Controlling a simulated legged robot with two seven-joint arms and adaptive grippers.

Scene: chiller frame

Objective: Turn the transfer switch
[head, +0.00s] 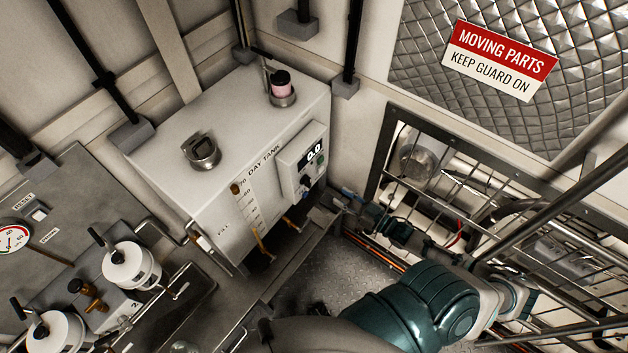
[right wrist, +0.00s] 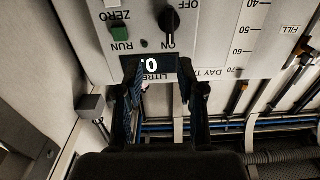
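The transfer switch appears to be the black rotary knob (right wrist: 170,21) in the right wrist view, which shows the panel upside down. It sits between the words OFF and ON, and its narrow end seems to lie by ON. It is on the control box (head: 302,163) on the day tank's front, too small to make out clearly in the head view. My right gripper (head: 346,198) is just right of that box. In the right wrist view its fingers (right wrist: 158,78) are apart and empty, overlapping the display below the knob. My left gripper is not in view.
The control box also has a lit display (right wrist: 158,65) and a green button (right wrist: 121,32). The white day tank (head: 170,160) carries a level scale. A barred guard (head: 480,240) stands on the right. White filter housings (head: 130,268) are at lower left.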

